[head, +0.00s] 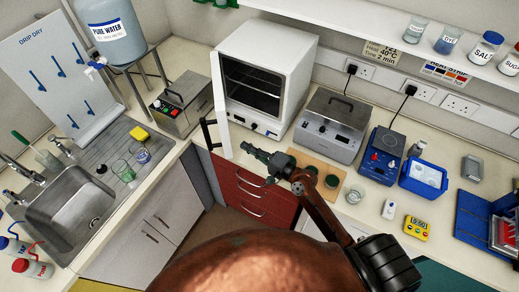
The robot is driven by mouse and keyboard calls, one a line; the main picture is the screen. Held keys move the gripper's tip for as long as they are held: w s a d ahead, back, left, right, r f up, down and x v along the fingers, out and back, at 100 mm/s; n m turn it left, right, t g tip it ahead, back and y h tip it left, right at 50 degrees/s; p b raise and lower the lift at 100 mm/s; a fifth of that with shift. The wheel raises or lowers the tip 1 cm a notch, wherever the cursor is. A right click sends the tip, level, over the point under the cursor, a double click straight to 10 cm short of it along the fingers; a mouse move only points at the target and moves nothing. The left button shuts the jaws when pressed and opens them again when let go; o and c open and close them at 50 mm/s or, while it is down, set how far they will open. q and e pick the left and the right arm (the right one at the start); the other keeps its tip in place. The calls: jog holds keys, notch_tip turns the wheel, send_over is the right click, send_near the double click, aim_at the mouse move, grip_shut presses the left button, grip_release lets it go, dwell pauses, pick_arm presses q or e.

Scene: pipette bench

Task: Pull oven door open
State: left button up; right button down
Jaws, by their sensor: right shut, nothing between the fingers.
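The white oven (281,52) stands on the back counter. Its door (221,113) stands open, swung out from the left side toward me and seen nearly edge-on. The dark door handle (208,134) is on the left, outer face. The oven's dark interior (252,86) with wire racks is visible. My right gripper (256,158) is shut and empty, in front of the oven and to the right of the door's near edge, apart from the handle. Whether it touches the door edge I cannot tell. My left gripper is not in view.
A grey water bath (332,123) stands right of the oven, and a steel-fronted box (181,106) stands left of it. Red drawers (252,192) lie below the counter. A wooden board (318,170) is beside my right wrist. The sink (70,200) is far left.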

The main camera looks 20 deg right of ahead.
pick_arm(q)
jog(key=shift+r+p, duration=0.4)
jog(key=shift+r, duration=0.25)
pick_arm(e)
jog(key=a, duration=0.3)
jog(key=shift+w, duration=0.25)
